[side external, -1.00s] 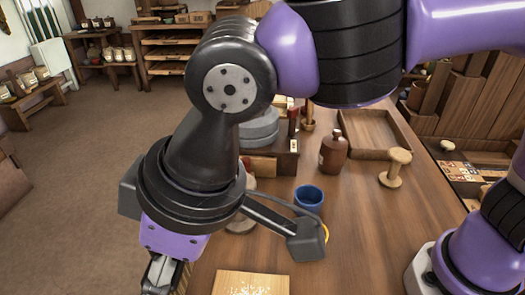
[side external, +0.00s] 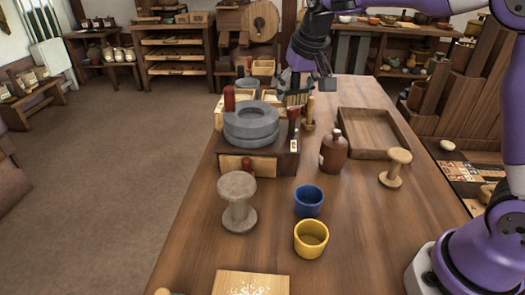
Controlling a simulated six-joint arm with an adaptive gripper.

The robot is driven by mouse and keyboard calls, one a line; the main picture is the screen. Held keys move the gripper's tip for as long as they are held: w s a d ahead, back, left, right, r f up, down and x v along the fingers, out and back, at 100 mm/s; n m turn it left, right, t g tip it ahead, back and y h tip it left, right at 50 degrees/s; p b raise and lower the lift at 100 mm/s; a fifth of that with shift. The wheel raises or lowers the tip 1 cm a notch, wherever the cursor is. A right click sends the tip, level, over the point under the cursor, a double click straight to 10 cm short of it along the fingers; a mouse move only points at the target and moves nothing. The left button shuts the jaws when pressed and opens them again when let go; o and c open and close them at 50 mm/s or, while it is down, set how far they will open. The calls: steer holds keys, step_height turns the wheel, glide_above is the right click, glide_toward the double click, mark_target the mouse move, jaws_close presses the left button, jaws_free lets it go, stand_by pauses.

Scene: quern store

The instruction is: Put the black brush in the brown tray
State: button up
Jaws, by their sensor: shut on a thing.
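My gripper (side external: 294,84) is over the far part of the wooden table, behind and right of the grey millstones. It is shut on what looks like the black brush (side external: 293,99), whose bristly end hangs below the fingers; it is small here and partly hidden. The brown tray (side external: 371,130) is an empty, shallow rectangular wooden tray at the right edge of the table. My gripper is left of the tray and beyond it, not over it.
Between gripper and tray stand a wooden peg (side external: 309,112) and a brown bottle (side external: 334,152). The grey millstones (side external: 250,122) sit on a wooden box. A wooden knobbed stand (side external: 396,167), blue cup (side external: 308,201), yellow cup (side external: 310,239) and grey spool (side external: 238,202) stand nearer.

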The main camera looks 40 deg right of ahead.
steer(key=s+d+m+g+h, duration=0.1)
steer(key=s+d+m, duration=0.15)
steer(key=d, duration=0.55)
steer(key=s+d+m+h, duration=0.1)
steer(key=s+d+m, duration=0.15)
steer(key=d, duration=0.65)
glide_above(369, 131)
steer(key=s+a, duration=0.1)
step_height(369, 131, down, 12)
steer(key=shift+s+a+f, duration=0.1)
steer(key=shift+f, duration=1.9)
steer(key=shift+f, duration=0.2)
steer(key=o, duration=1.1)
steer(key=shift+r, duration=0.1)
